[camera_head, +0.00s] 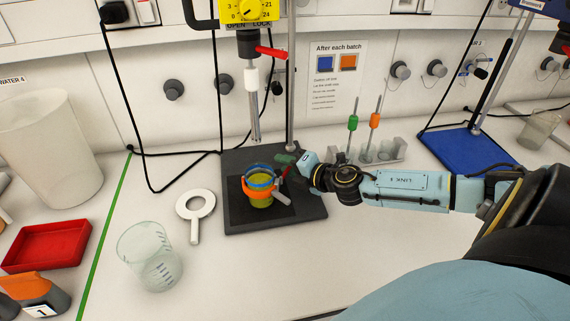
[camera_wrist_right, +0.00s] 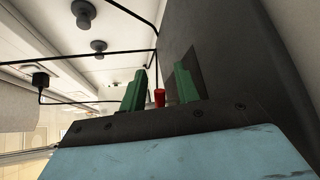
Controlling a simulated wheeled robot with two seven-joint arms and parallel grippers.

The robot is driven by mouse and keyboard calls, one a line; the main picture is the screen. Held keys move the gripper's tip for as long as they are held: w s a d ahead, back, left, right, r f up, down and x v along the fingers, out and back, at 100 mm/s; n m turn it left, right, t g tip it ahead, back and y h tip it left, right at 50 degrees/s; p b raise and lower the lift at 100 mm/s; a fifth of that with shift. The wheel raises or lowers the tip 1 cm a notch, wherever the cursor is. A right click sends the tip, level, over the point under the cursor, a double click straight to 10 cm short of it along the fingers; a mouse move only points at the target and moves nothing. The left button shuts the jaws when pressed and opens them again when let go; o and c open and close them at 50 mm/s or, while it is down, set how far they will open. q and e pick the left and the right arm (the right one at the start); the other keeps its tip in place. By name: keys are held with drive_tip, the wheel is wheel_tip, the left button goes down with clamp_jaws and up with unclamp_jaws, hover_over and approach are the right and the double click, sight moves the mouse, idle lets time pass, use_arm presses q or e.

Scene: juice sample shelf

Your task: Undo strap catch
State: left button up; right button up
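A small beaker of yellow-green liquid (camera_head: 262,199) with a blue band near its rim (camera_head: 260,170) stands on the dark stand base. An orange strap (camera_head: 250,190) goes around it, with a grey piece (camera_head: 282,198) sticking out on the right. A thin red lever (camera_head: 285,174), apparently the strap's catch, rises beside the beaker. My right gripper (camera_head: 289,160) is just behind and right of the lever. In the right wrist view its green fingers (camera_wrist_right: 159,88) stand apart, with a red tip (camera_wrist_right: 158,97) showing between them; contact cannot be told. My left gripper is not in view.
The stirrer's shaft (camera_head: 254,120) hangs above the beaker, and the stand's upright pole (camera_head: 291,80) is close to my gripper. A white ring with a handle (camera_head: 195,208) and an empty beaker (camera_head: 150,258) are left. A rack (camera_head: 385,152) stands behind my right arm.

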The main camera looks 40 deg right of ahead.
drive_tip(key=shift+w+f, duration=0.1)
drive_tip(key=shift+w, duration=0.25)
clamp_jaws()
drive_tip(key=m+h+p, duration=0.1)
drive_tip(key=s+m+h+p, duration=0.1)
drive_tip(key=p, duration=0.1)
drive_tip(key=m+h+p, duration=0.1)
drive_tip(key=shift+s+d+h+p, duration=0.2)
drive_tip(key=shift+d+h+p, duration=0.05)
drive_tip(key=shift+h+p, duration=0.15)
drive_tip(key=shift+s+d+m+h+p, duration=0.25)
drive_tip(key=shift+s+m+h+p, duration=0.2)
drive_tip(key=shift+m+h, duration=0.45)
drive_tip(key=shift+f, duration=0.1)
unclamp_jaws()
